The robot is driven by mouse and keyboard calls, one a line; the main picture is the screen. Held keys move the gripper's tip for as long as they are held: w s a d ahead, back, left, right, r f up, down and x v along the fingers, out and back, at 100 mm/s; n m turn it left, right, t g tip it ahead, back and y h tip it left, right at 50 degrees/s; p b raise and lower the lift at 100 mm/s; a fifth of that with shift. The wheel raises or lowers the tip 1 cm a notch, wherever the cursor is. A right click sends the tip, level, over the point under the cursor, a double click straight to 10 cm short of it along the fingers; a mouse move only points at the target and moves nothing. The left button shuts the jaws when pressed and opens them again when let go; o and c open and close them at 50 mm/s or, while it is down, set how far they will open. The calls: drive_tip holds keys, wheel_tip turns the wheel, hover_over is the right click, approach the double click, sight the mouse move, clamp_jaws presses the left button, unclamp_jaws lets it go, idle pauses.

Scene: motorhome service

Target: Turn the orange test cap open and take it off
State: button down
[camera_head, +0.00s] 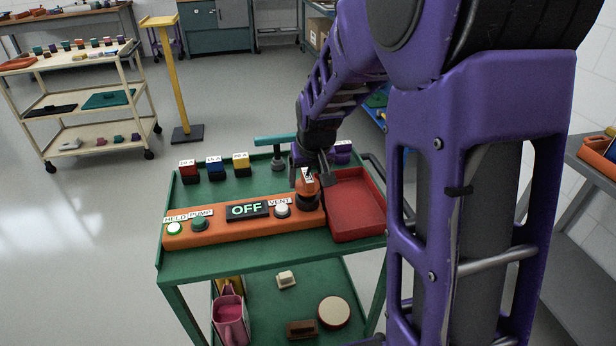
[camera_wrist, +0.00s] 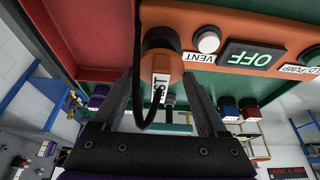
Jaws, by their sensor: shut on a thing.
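The orange test cap (camera_head: 307,188) stands at the right end of the orange panel (camera_head: 235,226) on the green cart, beside the VENT button. It also shows in the wrist view (camera_wrist: 161,38), with a white label (camera_wrist: 160,89) in front of it, partly covered by a dark cable. My gripper (camera_head: 308,172) comes down over the cap from above. In the wrist view its two dark fingers (camera_wrist: 162,78) reach to either side of the cap and are shut on it. Whether the cap is turned cannot be told. The display (camera_head: 249,210) reads OFF.
A red tray (camera_head: 372,222) lies right of the panel. Red (camera_head: 188,172), blue (camera_head: 214,170) and yellow (camera_head: 241,167) labelled blocks and a teal T-handle (camera_head: 276,143) stand behind it. A purple block (camera_head: 343,152) is behind the tray.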

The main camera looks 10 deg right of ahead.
drive_tip(key=shift+f+b, duration=0.9)
drive_tip(key=shift+f, duration=0.35)
unclamp_jaws()
